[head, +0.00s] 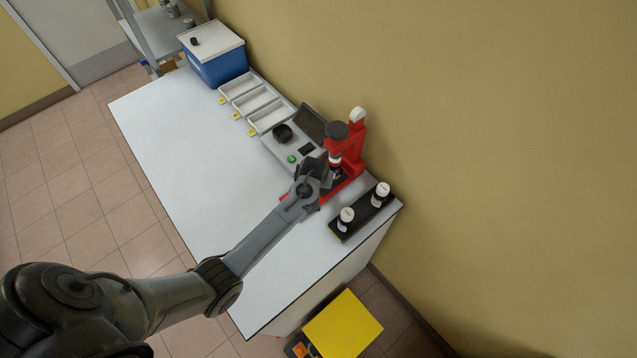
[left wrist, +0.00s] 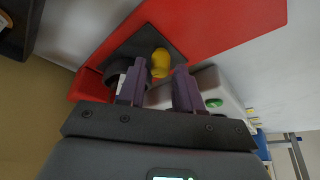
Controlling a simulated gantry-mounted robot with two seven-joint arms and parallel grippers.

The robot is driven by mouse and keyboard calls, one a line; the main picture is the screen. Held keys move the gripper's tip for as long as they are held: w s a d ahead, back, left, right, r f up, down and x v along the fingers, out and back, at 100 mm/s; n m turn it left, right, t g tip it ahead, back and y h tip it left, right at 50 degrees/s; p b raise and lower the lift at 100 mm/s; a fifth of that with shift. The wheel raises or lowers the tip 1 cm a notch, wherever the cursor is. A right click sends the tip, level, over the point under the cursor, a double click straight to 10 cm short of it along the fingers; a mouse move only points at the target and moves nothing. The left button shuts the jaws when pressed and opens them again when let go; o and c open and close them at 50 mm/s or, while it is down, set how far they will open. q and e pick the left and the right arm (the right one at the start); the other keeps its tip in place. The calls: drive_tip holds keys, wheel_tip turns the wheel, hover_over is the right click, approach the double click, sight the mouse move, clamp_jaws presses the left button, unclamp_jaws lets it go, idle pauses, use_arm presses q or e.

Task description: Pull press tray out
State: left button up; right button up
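The red press (head: 347,153) stands near the back right of the white table, against the wall. In the left wrist view its red base (left wrist: 215,32) fills the top, with a dark plate (left wrist: 130,47) set into it. A yellow knob (left wrist: 161,60) sits on this plate and may be the tray's handle; I cannot tell for sure. My left gripper (left wrist: 156,82) has its two fingers apart with nothing visibly between them. The knob is just beyond the fingertips; contact cannot be told. In the head view my left gripper (head: 325,175) is at the press, partly hiding its base.
A grey instrument (head: 284,148) with a black dial stands left of the press. A black rack (head: 361,212) with two white-capped bottles stands to its right. White trays (head: 256,102) and a blue bin (head: 218,66) line the back. The table's left part (head: 170,125) is clear.

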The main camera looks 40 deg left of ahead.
use_arm(q)
drive_tip(key=shift+x, duration=1.05)
drive_tip(key=shift+c, duration=0.3)
clamp_jaws()
